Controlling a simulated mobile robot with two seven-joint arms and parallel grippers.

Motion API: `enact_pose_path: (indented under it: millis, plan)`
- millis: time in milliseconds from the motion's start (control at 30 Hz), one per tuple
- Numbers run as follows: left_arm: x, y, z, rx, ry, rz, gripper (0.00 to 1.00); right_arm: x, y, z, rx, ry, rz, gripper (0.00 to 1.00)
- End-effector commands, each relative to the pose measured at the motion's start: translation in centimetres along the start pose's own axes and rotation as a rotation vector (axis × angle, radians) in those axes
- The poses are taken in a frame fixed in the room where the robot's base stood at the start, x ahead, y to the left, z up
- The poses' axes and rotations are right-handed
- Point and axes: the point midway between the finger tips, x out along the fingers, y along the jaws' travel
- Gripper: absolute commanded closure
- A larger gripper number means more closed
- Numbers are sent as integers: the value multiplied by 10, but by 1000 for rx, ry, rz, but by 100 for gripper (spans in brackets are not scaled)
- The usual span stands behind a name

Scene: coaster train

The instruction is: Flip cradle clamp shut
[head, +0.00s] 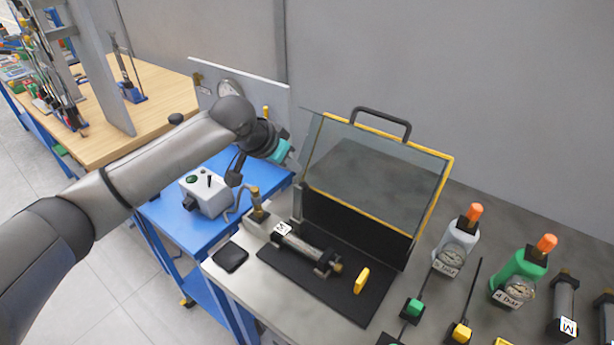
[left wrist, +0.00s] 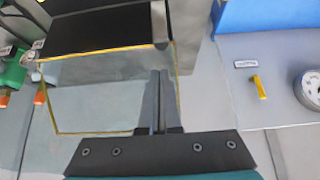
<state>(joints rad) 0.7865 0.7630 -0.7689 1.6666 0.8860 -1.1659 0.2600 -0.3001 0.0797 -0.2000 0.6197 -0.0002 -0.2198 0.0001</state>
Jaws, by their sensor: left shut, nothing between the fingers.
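A dark cylinder marked M (head: 305,252) lies on a black mat (head: 300,284) on the grey bench, below the raised clear guard. A small yellow tab (head: 361,281) stands upright beside its right end; it looks like the clamp lever, but I cannot tell its exact state. My left gripper (head: 293,163) is above the bench at the upper left edge of the guard, well away from the cylinder and tab. Its fingers (left wrist: 158,100) are shut and empty in the left wrist view, in front of the guard pane. My right gripper is in neither view.
The yellow-edged clear guard (head: 446,185) with a black handle stands open behind the mat. A green bottle (head: 519,276) and a grey bottle (head: 455,243) stand right. A blue cart (head: 165,215) with a control box (head: 206,193) is left. A gauge (left wrist: 310,88) shows on a panel.

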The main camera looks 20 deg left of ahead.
Motion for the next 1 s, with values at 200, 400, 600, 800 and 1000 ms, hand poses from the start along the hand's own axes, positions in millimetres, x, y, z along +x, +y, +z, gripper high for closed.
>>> enact_pose_path:
  millis: [200,400,600,800,1000]
  plan:
    - [36,1,1,-1,-3,1,100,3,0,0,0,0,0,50]
    - [63,1,0,2,-1,-1,100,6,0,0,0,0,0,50]
    - [79,0,1,1,-1,0,100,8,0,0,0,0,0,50]
    - [84,0,0,3,0,0,100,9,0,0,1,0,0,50]
    - [84,0,0,2,0,0,100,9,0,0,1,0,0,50]
